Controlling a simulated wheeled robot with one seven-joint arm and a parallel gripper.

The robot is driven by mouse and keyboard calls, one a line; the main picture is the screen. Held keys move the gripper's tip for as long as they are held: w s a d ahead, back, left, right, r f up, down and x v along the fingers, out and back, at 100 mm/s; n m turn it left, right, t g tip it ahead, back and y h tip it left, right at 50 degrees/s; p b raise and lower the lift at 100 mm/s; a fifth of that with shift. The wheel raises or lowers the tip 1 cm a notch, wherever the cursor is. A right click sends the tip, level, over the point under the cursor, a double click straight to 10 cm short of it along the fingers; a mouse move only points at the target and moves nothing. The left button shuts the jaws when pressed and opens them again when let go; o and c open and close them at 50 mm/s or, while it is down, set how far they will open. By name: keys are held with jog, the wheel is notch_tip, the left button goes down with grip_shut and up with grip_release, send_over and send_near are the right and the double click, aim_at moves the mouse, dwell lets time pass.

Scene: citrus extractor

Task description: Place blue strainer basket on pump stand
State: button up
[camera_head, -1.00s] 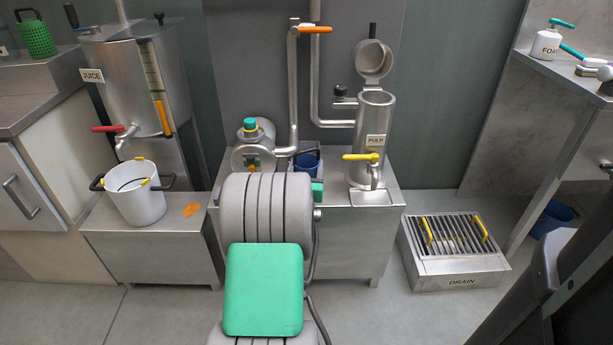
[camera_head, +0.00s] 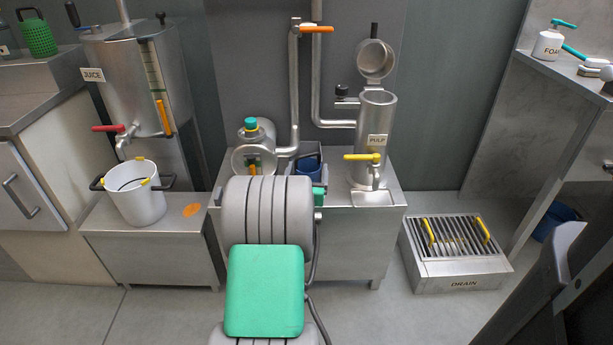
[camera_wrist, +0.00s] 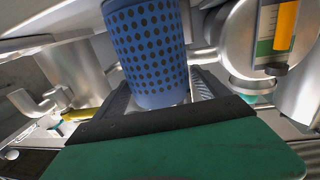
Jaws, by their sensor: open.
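The blue strainer basket (camera_wrist: 148,50), dotted with dark holes, stands between the fingers of my gripper (camera_wrist: 165,90) in the wrist view. The dark fingers are open on either side of it; I cannot tell whether either touches it. In the head view a little of the blue basket (camera_head: 307,165) shows beyond my arm, at the metal pump stand (camera_head: 345,222), between the pump (camera_head: 255,157) and the pulp cylinder (camera_head: 375,135). My arm hides most of my gripper there. The basket's underside and its contact with the stand are hidden.
Pipes with an orange lever (camera_head: 316,29) rise behind the basket. The pulp cylinder's yellow tap (camera_head: 362,157) is close on the right. A white pot (camera_head: 138,195) stands on the left bench under the juice tank (camera_head: 130,85). A drain box (camera_head: 455,255) lies on the floor at right.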

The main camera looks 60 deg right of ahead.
jog(key=v, duration=1.2)
jog(key=w+a+f+n+y, duration=0.25)
jog(key=w+a+y, duration=0.25)
jog(key=w+a, duration=0.4)
jog(key=w+a+f+n+y, duration=0.1)
jog(key=w+a+n+y, duration=0.3)
jog(key=w+a, duration=0.55)
jog(key=s+a+n+g+y, duration=0.2)
jog(key=s+a+n+y, duration=0.1)
jog(key=a, duration=1)
jog(key=s+a+r+n+g+y, duration=0.1)
jog(key=s+a+n+y, duration=0.3)
jog(key=a, duration=1)
jog(key=s+g+y, duration=0.1)
jog(key=s, duration=0.2)
jog(key=shift+r, duration=0.25)
jog(key=shift+n, duration=0.25)
